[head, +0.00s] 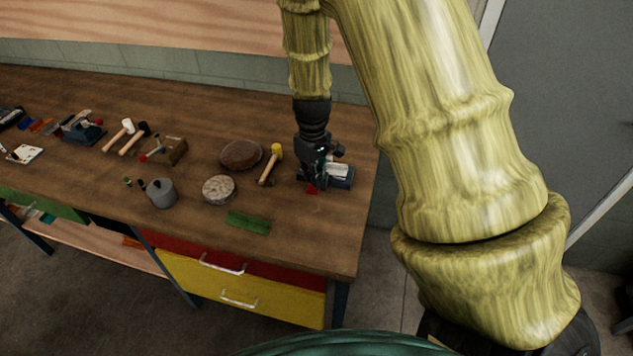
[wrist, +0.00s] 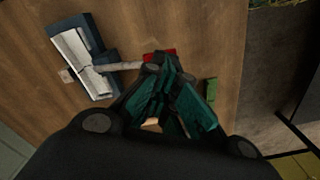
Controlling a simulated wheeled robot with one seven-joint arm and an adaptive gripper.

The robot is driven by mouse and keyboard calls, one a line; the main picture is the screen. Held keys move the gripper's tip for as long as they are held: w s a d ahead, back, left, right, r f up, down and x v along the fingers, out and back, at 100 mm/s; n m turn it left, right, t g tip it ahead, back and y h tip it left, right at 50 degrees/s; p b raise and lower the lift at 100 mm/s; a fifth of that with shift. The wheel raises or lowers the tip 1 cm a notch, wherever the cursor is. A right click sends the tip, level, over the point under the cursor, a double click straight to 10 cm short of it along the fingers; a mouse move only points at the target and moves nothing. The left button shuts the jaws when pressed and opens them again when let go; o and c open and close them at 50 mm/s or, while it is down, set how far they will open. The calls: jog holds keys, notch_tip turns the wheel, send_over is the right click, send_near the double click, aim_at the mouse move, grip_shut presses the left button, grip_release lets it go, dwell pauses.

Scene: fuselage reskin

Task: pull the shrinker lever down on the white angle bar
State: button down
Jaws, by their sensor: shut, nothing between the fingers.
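The shrinker (head: 345,183) is a dark blue tool near the right end of the bench. In the wrist view its blue body (wrist: 98,82) lies at upper left. The white angle bar (head: 337,170) sits in it and shows in the wrist view as a long white strip (wrist: 72,50). The shrinker lever (wrist: 122,66) is a grey rod ending in a red grip (wrist: 162,55), which also shows in the head view (head: 312,190). My gripper (head: 317,172) is shut and empty, its teal fingers (wrist: 158,82) right by the red grip; whether they touch it I cannot tell.
A yellow-headed mallet (head: 272,165), a round brown pad (head: 241,154) and a speckled disc (head: 219,189) stand left of the shrinker. A green strip (head: 248,222) lies near the bench's front edge. The bench (head: 320,235) is clear in front of the shrinker.

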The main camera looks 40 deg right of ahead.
aim_at(313, 187)
jog(key=shift+f, duration=0.1)
dwell(0.5)
jog(key=shift+f+b, duration=1.85)
jog(key=shift+f, duration=1.6)
jog(key=shift+r+p, duration=4.35)
jog(key=shift+r, duration=1.2)
